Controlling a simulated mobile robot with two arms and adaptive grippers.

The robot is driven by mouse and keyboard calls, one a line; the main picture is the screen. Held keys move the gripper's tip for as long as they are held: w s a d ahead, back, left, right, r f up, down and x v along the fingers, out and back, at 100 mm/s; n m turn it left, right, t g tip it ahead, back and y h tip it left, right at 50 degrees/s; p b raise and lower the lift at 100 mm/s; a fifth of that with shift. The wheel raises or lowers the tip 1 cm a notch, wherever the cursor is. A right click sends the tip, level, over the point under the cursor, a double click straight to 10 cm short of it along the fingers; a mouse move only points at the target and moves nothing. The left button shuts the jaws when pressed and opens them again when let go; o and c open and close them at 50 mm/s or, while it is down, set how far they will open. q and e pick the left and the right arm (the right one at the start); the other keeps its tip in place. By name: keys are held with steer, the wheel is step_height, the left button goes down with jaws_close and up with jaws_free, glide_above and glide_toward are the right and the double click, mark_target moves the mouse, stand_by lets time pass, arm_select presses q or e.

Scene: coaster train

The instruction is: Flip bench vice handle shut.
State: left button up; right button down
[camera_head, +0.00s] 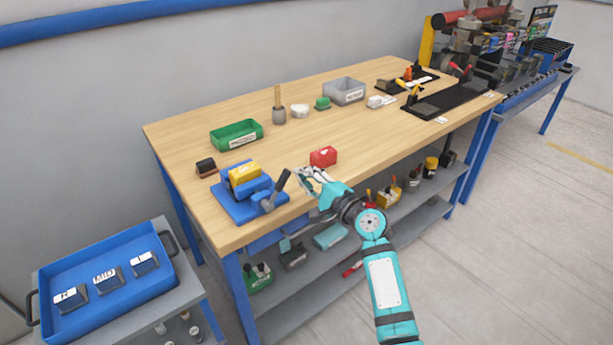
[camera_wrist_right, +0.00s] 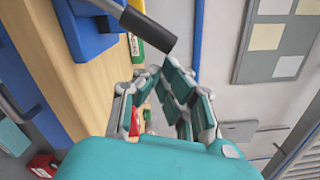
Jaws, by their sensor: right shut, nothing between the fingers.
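The blue bench vice (camera_head: 233,209) stands at the near left corner of the workbench, with a yellow block (camera_head: 245,173) in its jaws. Its dark-gripped handle (camera_head: 282,181) sticks up at a tilt on the vice's right side. In the right wrist view the handle's dark grip (camera_wrist_right: 149,31) lies just beyond my fingertips, with part of the blue vice (camera_wrist_right: 84,28) behind it. My right gripper (camera_head: 302,177) is shut and empty, just right of the handle; a small gap seems to separate them. Its fingers also show in the right wrist view (camera_wrist_right: 160,76). My left gripper is out of view.
A red box (camera_head: 323,157) sits on the bench (camera_head: 190,140) close behind my right gripper. A dark brush-like block (camera_head: 206,167) and a green bin (camera_head: 236,134) stand behind the vice. A blue tray (camera_head: 105,257) on a cart is at the lower left.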

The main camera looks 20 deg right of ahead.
mark_target(286, 171)
steer(key=a+r+n+p, duration=0.1)
steer(key=n, duration=0.1)
steer(key=s+a+r+n+p, duration=0.1)
steer(key=a+n, duration=0.1)
steer(key=s+a+r+n+p, duration=0.1)
steer(key=a+r+n, duration=0.1)
steer(key=shift+n+p, duration=0.3)
steer(key=shift+p, duration=0.05)
steer(key=s+a+n+p, duration=0.2)
steer(key=a+n+p, duration=0.3)
steer(key=a+n, duration=0.2)
steer(key=shift+s+a+f+n+g+h, duration=0.3)
steer(key=shift+s+a+n, duration=0.1)
steer(key=shift+n, duration=0.2)
